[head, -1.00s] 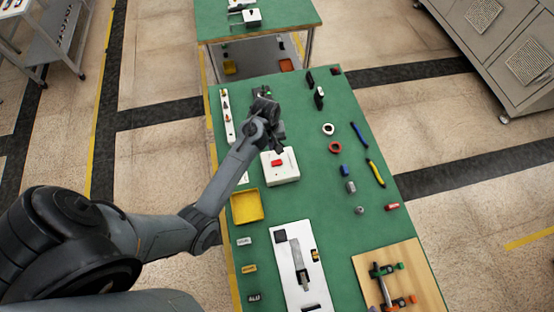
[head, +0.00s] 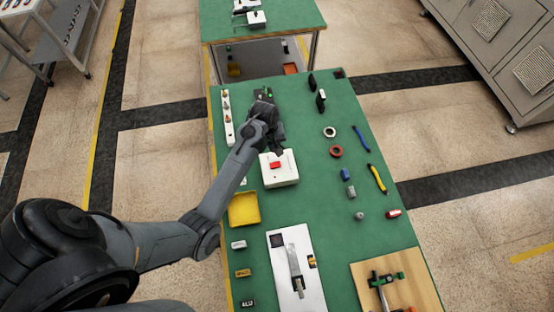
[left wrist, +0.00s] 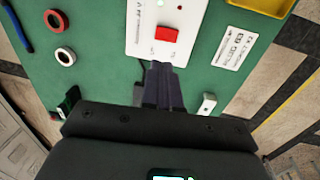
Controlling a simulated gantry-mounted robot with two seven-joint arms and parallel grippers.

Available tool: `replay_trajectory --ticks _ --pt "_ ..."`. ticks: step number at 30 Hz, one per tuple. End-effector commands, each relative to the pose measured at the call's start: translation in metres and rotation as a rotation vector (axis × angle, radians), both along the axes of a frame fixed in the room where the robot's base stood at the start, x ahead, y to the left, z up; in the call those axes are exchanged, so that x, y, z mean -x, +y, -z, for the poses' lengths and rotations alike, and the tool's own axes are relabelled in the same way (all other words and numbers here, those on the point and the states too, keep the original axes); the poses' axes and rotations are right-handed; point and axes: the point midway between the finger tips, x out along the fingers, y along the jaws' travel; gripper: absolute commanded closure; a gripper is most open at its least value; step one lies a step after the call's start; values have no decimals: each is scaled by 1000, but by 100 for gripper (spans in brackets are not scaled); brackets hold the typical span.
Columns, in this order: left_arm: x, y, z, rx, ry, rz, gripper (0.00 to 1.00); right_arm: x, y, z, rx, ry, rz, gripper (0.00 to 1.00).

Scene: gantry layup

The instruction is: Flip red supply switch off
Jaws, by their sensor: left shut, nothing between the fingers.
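The red supply switch (head: 274,164) is a red rocker on a white box (head: 284,180) near the middle of the green table. In the left wrist view the red switch (left wrist: 167,35) sits near the edge of the white panel (left wrist: 147,22) closest to my fingers. My left gripper (head: 278,152) is just beyond the box's far edge. In the left wrist view its fingers (left wrist: 160,68) are together and empty, pointing at the switch with a small apparent gap. I cannot tell whether they touch the box. My right gripper is not in view.
A yellow tray (head: 244,209) stands left of the box. A white plate with a lever (head: 284,246) lies in front. Rings, a yellow-handled tool (head: 377,179) and small parts lie to the right. A white label (left wrist: 236,47) lies beside the box.

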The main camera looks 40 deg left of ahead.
Motion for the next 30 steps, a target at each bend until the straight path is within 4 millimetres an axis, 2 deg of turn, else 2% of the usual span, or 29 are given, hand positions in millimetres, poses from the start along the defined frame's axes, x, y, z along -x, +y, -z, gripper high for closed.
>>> replay_trajectory --ticks 12,18,24,30 --pt "-7 -5 75 0 3 0 100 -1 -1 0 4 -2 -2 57" --pt "-9 -8 102 1 2 0 100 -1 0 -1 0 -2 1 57" --pt "-11 -9 116 0 1 0 100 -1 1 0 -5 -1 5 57" --pt "-11 -9 119 0 0 0 100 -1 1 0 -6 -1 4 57"
